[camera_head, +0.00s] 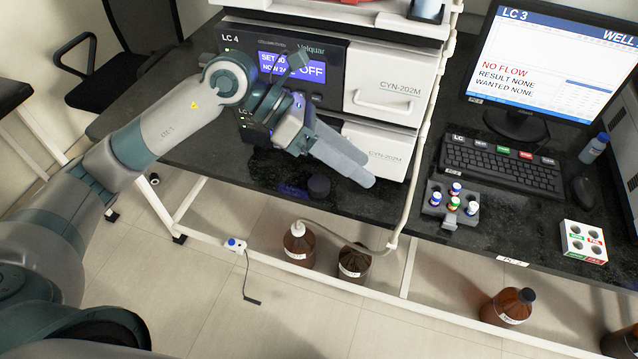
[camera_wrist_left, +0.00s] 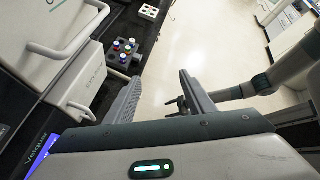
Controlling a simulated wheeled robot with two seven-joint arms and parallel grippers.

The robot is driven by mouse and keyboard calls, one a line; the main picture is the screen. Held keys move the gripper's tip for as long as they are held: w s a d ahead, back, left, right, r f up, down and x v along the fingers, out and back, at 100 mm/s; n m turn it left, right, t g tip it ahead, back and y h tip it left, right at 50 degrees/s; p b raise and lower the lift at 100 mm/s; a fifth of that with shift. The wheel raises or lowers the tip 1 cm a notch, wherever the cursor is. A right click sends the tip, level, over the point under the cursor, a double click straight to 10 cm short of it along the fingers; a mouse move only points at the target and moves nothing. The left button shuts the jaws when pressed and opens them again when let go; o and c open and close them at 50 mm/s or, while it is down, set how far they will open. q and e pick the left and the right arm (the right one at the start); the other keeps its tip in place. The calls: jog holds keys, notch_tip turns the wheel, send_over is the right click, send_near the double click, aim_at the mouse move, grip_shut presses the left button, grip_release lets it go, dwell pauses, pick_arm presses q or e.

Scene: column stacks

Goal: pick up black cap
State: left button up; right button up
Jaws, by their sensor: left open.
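A small black cap (camera_head: 318,186), round and dark, stands on the dark bench top near its front edge in the head view. It is hard to tell from the black surface. My left gripper (camera_head: 350,172) is open above the bench, its fingers pointing right and down, above and to the right of the cap. In the left wrist view the left gripper (camera_wrist_left: 160,92) has its fingers apart, with only floor showing between them; I cannot make out the cap there. Another arm of mine shows at the right, its end partly hidden behind a finger.
Stacked instruments (camera_head: 385,85) stand right behind the left gripper. A tube (camera_head: 420,130) runs down at their right. A vial rack (camera_head: 440,208), a keyboard (camera_head: 503,166) and a white-topped rack (camera_head: 583,240) are on the right.

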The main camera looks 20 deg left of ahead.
pick_arm(q)
jog(key=w+a+f+t+y, duration=0.1)
jog(key=w+a+y, duration=0.2)
jog(key=a, duration=0.4)
jog(key=w+a+f+y, duration=0.1)
jog(key=w+a+y, duration=0.1)
jog(key=a+y, duration=0.2)
jog(key=a, duration=0.3)
jog(key=shift+w+a+f+t, duration=0.2)
jog(key=shift+w+a+t, duration=0.05)
jog(key=shift+w+t, duration=0.15)
jog(key=p, duration=0.3)
send_over(312, 185)
notch_tip(312, 185, down, 11)
jog(key=shift+a+r, duration=0.1)
jog(key=shift+r, duration=0.05)
jog(key=shift+f, duration=0.3)
pick_arm(e)
jog(key=shift+s+a+r, duration=0.1)
jog(key=shift+s+a, duration=0.05)
jog(key=shift+s, duration=0.35)
jog(key=shift+s+a+r, duration=0.1)
jog(key=shift+s, duration=0.4)
